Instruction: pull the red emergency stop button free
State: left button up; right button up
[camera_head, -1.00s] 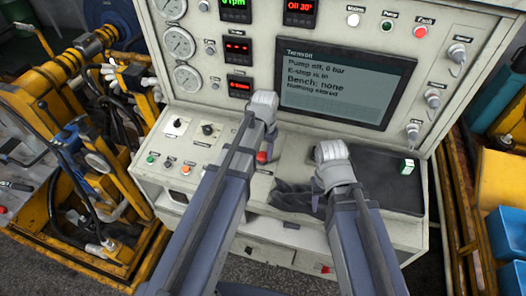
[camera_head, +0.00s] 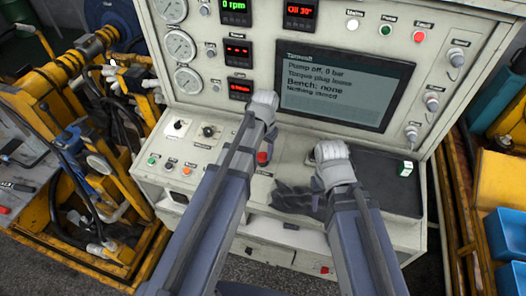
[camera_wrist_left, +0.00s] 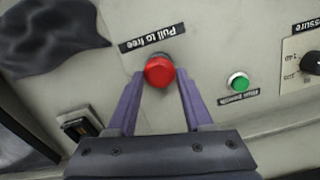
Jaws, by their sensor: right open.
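The red emergency stop button (camera_wrist_left: 160,71) sits on the panel below a label reading "Pull to free" in the left wrist view. It also shows in the head view (camera_head: 262,158), partly hidden by my left arm. My left gripper (camera_wrist_left: 159,76) is open, with one finger on each side of the button and a small gap showing at each side. The screen (camera_head: 340,88) reads pump off, 0 bar, torque plug loose, bench none. My right gripper (camera_head: 331,163) is over the right part of the console; its fingertips are mostly hidden in the head view.
A green button (camera_wrist_left: 238,82) and a pressure knob (camera_wrist_left: 309,62) lie right of the red button in the wrist view. A dark crumpled cloth or glove (camera_head: 292,198) and a dark mat (camera_head: 390,190) lie on the console. Yellow machinery (camera_head: 60,130) stands left.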

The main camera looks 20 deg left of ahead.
aim_at(263, 155)
pick_arm(q)
jog(key=o, duration=0.4)
jog(key=shift+r, duration=0.15)
pick_arm(e)
jog(key=shift+r, duration=0.15)
pick_arm(q)
notch_tip(263, 155, up, 8)
jog(key=p, duration=0.8)
jog(key=shift+d, duration=0.1)
jog(key=shift+f, duration=0.2)
pick_arm(e)
notch_tip(263, 155, up, 8)
jog(key=shift+f, duration=0.2)
pick_arm(q)
jog(key=shift+s, duration=0.1)
